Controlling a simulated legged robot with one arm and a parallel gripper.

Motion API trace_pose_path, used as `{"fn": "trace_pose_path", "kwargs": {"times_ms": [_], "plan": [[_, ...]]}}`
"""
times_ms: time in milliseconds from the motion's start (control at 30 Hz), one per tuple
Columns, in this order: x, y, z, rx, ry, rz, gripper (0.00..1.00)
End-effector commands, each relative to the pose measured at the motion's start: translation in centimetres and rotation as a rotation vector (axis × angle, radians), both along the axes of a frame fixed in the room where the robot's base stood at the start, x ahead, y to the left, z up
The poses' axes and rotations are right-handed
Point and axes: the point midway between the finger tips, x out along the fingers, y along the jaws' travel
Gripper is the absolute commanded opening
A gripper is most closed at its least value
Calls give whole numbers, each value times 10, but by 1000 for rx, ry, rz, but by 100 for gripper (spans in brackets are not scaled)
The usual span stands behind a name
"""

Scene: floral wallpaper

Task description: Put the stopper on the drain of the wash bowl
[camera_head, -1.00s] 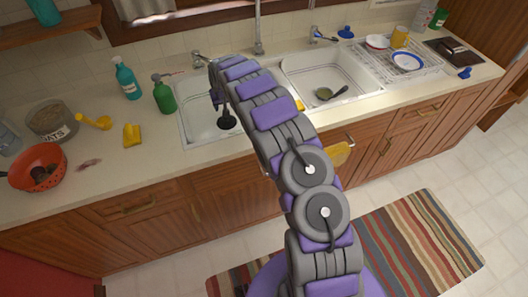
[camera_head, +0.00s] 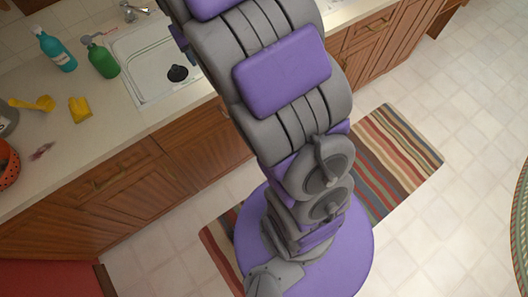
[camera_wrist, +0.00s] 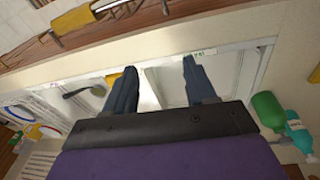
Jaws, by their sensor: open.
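The wash bowl (camera_head: 146,66) is a white sink basin set into the counter, left of my arm in the head view; part of it also shows beyond my fingers in the wrist view (camera_wrist: 236,72). A dark, rounded stopper-like piece (camera_head: 177,73) is in this basin. I cannot tell whether it rests on the drain; no drain opening is visible. My gripper (camera_wrist: 160,78) is open, its two dark fingers apart over the sink area with nothing visible between them. The stopper cannot be made out in the wrist view. The fingers cannot be made out in the head view.
A green bottle (camera_head: 103,60) and a teal bottle (camera_head: 55,48) stand left of the basin. A yellow sponge (camera_head: 80,110) and yellow scoop (camera_head: 34,104) lie on the counter. A faucet (camera_head: 132,12) is behind. A ladle (camera_wrist: 86,90) shows in the wrist view.

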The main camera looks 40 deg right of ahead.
Motion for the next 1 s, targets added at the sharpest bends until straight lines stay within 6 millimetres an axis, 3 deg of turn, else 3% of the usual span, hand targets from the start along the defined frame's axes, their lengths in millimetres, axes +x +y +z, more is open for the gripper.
{"fn": "trace_pose_path", "kwargs": {"times_ms": [100, 300, 700, 833, 1000], "plan": [[-50, 4, 18, 14, 34, -5, 56], [-134, 14, 35, 40, 100, -2, 56], [-297, 37, 35, 100, 233, 55, 56], [-330, 41, 31, 110, 259, 74, 56], [-348, 43, 27, 114, 276, 85, 56]]}}
